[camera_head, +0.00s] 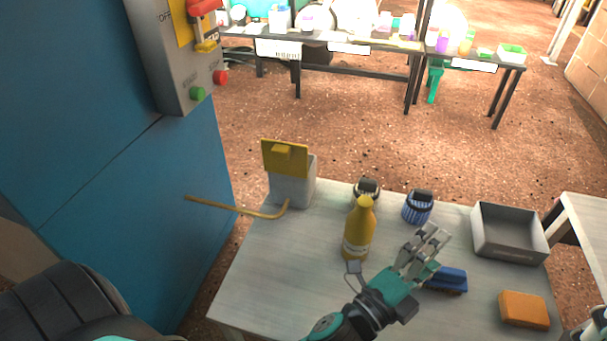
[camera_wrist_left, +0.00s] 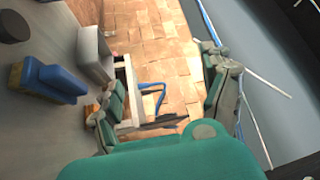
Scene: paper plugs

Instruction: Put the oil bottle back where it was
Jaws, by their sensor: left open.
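The oil bottle (camera_head: 357,232), yellow with a pale label band, stands upright on the grey table (camera_head: 270,275), left of its middle. My left gripper (camera_head: 430,250) is to the right of the bottle, over the table, apart from the bottle. Its fingers are spread and hold nothing. In the left wrist view the two fingers of my left gripper (camera_wrist_left: 168,92) stand wide apart with nothing between them. The bottle does not show in that view.
A grey box with a yellow lid (camera_head: 288,175) and a bent yellow rod (camera_head: 235,209) are at the back left. A blue brush (camera_head: 446,281), orange sponge (camera_head: 523,310) and grey tray (camera_head: 508,235) lie right. A blue cabinet (camera_head: 120,210) borders the left.

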